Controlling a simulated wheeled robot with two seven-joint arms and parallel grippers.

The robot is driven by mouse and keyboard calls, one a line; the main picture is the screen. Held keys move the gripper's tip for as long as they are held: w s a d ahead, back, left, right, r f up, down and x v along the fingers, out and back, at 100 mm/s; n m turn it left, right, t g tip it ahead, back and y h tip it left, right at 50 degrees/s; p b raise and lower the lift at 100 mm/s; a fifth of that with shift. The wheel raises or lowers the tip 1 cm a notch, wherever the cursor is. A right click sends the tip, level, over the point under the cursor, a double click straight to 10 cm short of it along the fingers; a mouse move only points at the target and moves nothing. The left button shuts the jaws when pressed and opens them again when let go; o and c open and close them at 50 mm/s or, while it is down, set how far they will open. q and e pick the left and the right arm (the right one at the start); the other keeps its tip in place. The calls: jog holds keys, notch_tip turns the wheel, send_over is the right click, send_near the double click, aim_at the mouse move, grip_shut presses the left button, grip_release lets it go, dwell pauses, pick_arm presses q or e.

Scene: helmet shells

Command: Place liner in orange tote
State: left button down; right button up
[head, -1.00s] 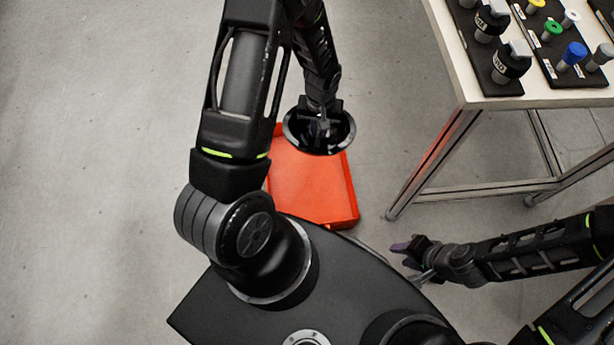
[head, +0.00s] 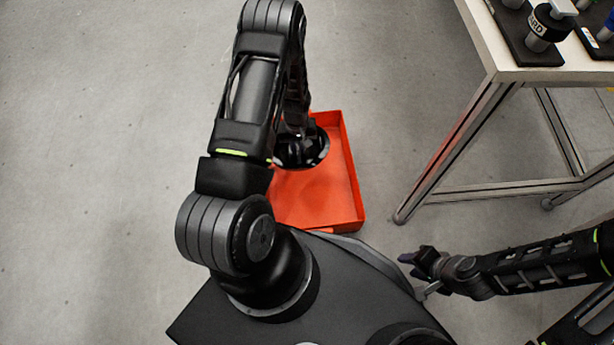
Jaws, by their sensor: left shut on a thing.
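The orange tote (head: 345,195) is an open, shallow box on the floor in front of my base.
A metal-framed table (head: 480,40) stands at the upper right, with black trays and several knobbed parts on top. One table leg (head: 400,215) reaches the floor close to the tote's right side. The floor on the left is clear.

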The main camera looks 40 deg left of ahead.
aim_at(298, 157)
pick_arm(q)
notch_tip(298, 157, down, 6)
jog(key=shift+f+b, duration=0.1)
jog(key=shift+b, duration=0.95)
jog(key=shift+f+b, duration=0.75)
jog(key=shift+f, duration=1.1)
jog(key=shift+f, duration=0.15)
jog(key=c, duration=1.4)
grip_release()
